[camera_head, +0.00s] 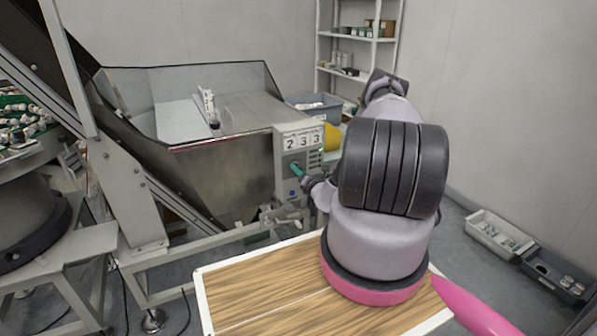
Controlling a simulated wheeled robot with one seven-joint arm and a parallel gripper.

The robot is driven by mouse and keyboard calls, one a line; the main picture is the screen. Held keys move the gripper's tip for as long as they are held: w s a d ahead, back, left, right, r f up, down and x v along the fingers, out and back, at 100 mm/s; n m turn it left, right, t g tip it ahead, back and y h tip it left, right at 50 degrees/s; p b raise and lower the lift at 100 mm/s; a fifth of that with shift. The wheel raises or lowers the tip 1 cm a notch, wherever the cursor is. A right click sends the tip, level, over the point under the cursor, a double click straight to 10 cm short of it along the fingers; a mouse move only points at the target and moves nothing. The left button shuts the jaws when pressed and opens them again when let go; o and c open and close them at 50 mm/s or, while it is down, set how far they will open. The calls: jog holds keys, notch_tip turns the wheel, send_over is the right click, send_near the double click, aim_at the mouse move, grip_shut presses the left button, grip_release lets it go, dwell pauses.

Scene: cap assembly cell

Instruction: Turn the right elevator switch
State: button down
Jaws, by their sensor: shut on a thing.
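The elevator control box (287,146) stands at the middle, fixed beside the metal hopper, with a "2 3 3" label on its upper part. My gripper (299,172) is at the front of this box, low on its face, with teal at its fingertips. It is shut on the switch, which is mostly hidden by the fingers. How far the switch is turned cannot be told. My arm covers the area to the right of the box. A small green light (321,149) shows at the right edge of the panel.
The metal hopper (225,160) is left of the box. A wooden-topped table (265,290) lies below my arm. A shelf rack (352,45) and a grey bin (312,104) are behind. Trays (500,232) sit on the floor at right.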

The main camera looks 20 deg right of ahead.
jog(key=shift+s+f+m, duration=0.1)
jog(key=shift+m, duration=0.6)
jog(key=c, duration=0.5)
grip_release()
jog(key=s, duration=1)
jog(key=shift+s+d, duration=0.2)
jog(key=shift+s, duration=0.2)
